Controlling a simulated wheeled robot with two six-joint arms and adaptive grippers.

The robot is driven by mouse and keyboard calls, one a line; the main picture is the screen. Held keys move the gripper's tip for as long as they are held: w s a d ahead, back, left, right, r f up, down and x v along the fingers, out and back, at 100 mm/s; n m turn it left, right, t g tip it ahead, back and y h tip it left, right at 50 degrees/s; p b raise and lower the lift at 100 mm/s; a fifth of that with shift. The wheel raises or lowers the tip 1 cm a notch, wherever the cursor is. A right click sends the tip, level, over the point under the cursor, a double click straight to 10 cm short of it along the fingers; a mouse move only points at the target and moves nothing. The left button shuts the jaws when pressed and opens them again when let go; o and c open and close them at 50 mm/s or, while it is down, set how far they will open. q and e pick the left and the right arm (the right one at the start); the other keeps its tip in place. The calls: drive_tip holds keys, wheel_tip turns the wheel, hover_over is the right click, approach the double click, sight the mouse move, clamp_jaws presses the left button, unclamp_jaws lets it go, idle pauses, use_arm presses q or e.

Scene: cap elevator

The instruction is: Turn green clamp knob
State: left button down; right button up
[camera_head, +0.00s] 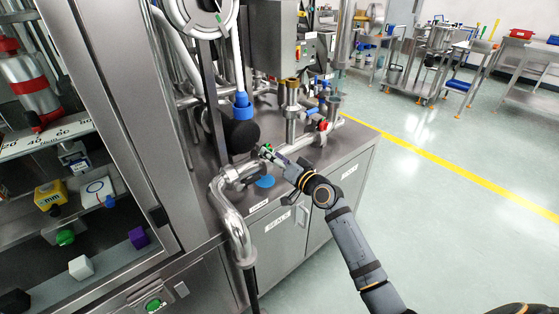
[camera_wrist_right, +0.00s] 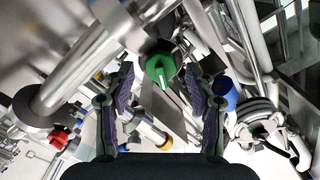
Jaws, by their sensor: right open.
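The green clamp knob (camera_wrist_right: 160,68) shows in the right wrist view, above the middle and between my two fingers. In the head view a small green part of it (camera_head: 268,147) shows at the tip of my right gripper (camera_head: 268,153), beside the steel pipe. My right gripper (camera_wrist_right: 160,105) is open, with one finger on each side of the knob's line. The fingers look apart from the knob; the exact gap in depth is hard to tell. My left gripper is not in view.
A bent steel pipe (camera_head: 232,215) runs along the steel counter (camera_head: 345,160). A black round part (camera_head: 241,135), a blue fitting (camera_head: 241,105) and a red-handled valve (camera_head: 323,126) stand close by. A cabinet with shelves stands at left. The floor at right (camera_head: 450,220) is clear.

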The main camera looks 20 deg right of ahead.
drive_tip(key=v, duration=1.1)
drive_tip(key=shift+s, duration=0.35)
drive_tip(key=shift+d, duration=0.1)
